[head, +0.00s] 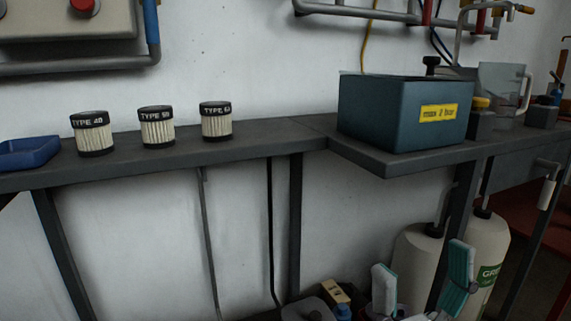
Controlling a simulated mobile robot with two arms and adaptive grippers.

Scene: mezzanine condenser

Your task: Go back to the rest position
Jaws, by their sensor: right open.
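My right gripper (422,278) is low in the head view, right of centre. Its two teal-padded fingers stand well apart, with nothing between them. It is below the level of the grey bench (262,142), in front of the white canisters beneath it. My left gripper does not show.
A blue tray (28,153) is far left; a blue-grey box (375,115) and clear jug (500,95) are right. White canisters (415,262) stand below.

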